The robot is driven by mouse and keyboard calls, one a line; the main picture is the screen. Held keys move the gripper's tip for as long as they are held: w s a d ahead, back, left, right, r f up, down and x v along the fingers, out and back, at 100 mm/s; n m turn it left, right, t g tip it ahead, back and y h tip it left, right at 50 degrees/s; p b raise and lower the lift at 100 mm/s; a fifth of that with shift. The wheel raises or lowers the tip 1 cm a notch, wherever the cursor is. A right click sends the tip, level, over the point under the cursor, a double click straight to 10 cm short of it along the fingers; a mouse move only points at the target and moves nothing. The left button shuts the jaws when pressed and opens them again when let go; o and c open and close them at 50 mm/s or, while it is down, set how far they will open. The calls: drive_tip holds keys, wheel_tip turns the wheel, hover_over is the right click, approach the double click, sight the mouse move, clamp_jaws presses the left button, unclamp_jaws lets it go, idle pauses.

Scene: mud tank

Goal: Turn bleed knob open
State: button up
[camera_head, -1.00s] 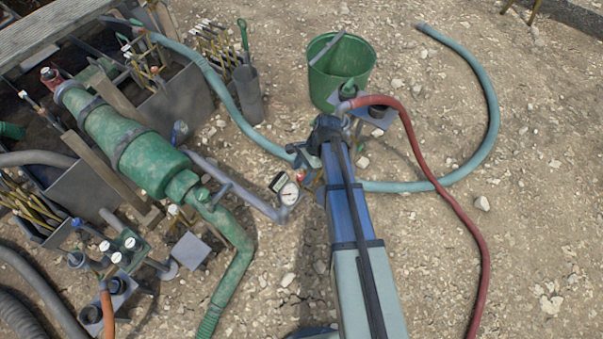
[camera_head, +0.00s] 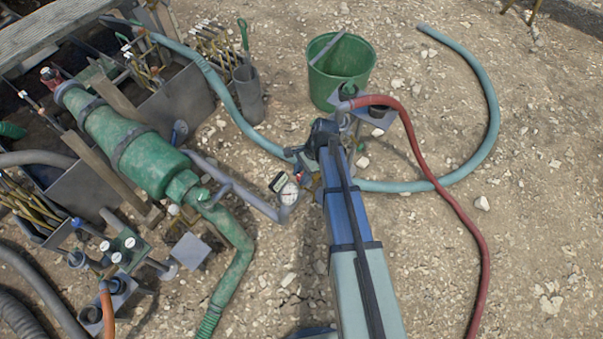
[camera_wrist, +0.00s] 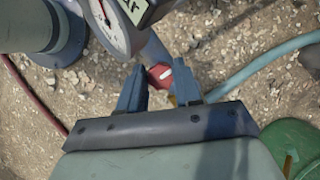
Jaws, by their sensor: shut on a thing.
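The bleed knob (camera_wrist: 159,76) is small and red with a white mark, and it shows in the wrist view between my fingertips. My gripper (camera_wrist: 160,71) has its two blue fingers on either side of the knob and is shut on it. The gauge also shows in the head view (camera_head: 289,193), left of my arm.
A grey pipe (camera_head: 240,191) runs from the green cylinder (camera_head: 135,150) to the gauge. A teal hose (camera_head: 400,186) lies close by my gripper. A green bucket (camera_head: 322,95) and a red hose (camera_head: 440,190) lie beyond and right. Stony ground at the lower right is free.

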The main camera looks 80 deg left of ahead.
drive_tip(key=shift+c, duration=1.1)
drive_tip(key=n+h, duration=0.1)
drive_tip(key=n, duration=0.2)
drive_tip(key=shift+a+n+t, duration=0.15)
drive_tip(key=shift+n+t, duration=0.25)
drive_tip(key=n+t+h, duration=0.1)
drive_tip(key=n, duration=0.3)
drive_tip(key=shift+s+n, duration=0.1)
drive_tip(key=shift+n, duration=0.2)
drive_tip(key=n+t+h, duration=0.1)
drive_tip(key=n, duration=0.3)
drive_tip(key=shift+t, duration=0.4)
drive_tip(key=shift+s+n+t, duration=0.1)
drive_tip(key=shift+n+t, duration=0.6)
drive_tip(key=shift+n, duration=1.3)
